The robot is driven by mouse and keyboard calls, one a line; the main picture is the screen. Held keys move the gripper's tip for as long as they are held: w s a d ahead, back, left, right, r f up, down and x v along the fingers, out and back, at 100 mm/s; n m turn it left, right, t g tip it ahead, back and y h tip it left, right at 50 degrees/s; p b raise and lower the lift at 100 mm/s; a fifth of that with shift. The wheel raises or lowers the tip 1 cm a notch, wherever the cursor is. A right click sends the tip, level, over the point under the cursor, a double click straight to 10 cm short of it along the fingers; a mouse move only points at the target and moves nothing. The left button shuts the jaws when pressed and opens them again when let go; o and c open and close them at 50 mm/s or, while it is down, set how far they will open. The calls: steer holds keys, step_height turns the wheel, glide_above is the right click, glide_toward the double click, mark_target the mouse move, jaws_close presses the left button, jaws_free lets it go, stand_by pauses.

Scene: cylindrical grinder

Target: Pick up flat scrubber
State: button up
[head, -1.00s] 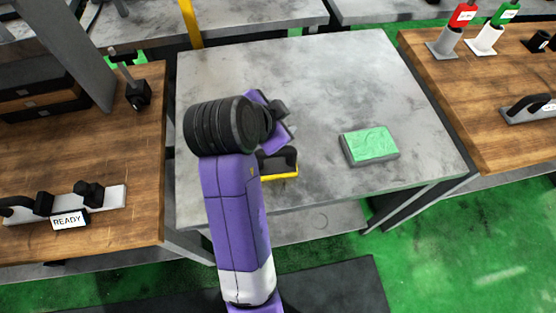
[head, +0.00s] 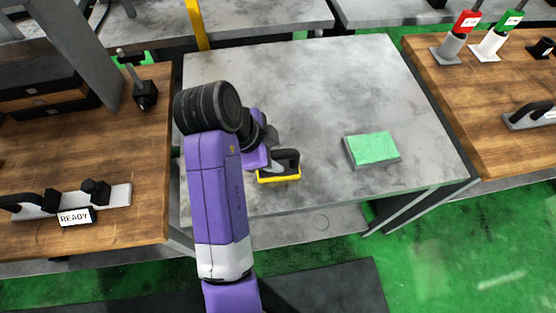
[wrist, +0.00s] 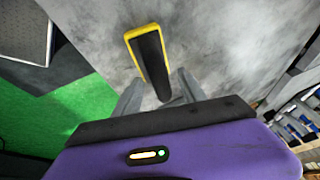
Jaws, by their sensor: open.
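The flat scrubber (head: 279,177) has a yellow base and a black raised handle. It rests on the grey table near its front edge, just right of my wrist in the head view. In the wrist view the scrubber (wrist: 150,58) shows as a long black handle with a yellow rim. My gripper (wrist: 159,90) is open, with one finger on either side of the scrubber's near end. I cannot tell how far above it the fingers are, and no grip shows. In the head view my arm hides the fingers.
A green-topped grey block (head: 371,149) lies to the right on the grey table (head: 330,85). Wooden benches flank it: the left holds a handled part with a READY label (head: 75,217), the right holds red (head: 466,22) and green (head: 510,22) topped items. The table's back is clear.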

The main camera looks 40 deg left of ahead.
steer(key=shift+w+d+f, duration=0.1)
steer(key=shift+w+f, duration=0.15)
steer(key=shift+f, duration=0.4)
jaws_close()
stand_by(0.9)
